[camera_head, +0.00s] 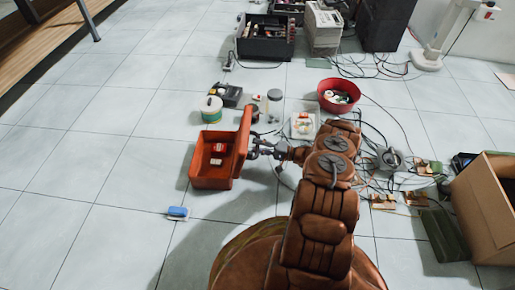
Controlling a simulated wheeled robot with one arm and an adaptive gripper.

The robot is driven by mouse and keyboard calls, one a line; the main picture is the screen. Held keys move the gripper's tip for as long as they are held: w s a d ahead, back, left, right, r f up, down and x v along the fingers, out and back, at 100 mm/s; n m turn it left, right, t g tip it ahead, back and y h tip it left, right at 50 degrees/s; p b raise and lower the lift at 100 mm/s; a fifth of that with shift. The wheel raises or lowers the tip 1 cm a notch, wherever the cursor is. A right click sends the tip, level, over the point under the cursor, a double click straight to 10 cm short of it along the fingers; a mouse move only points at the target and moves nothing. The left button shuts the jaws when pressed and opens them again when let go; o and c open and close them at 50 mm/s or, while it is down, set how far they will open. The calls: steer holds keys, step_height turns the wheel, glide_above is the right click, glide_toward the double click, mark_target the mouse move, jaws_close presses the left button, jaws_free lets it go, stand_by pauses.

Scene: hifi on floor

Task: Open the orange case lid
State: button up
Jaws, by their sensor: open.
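The orange case (211,183) sits on the tiled floor left of the middle. Its lid (243,140) stands up along the right side of the case, so the inside shows. Two small red and white things lie inside the case. My gripper (254,147) is at the right face of the raised lid, very close to it. I cannot tell whether the fingers touch the lid. The fingers are small and partly dark here. My brown arm reaches in from the lower right.
A white-green tub (211,111), a clear jar (274,101) and a red bowl (339,96) stand behind the case. A blue brush-like thing (178,212) lies in front. Cables and a cardboard box (485,205) are at right. The floor at left is clear.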

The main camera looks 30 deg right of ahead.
steer(key=shift+w+a, duration=0.15)
jaws_close()
stand_by(0.6)
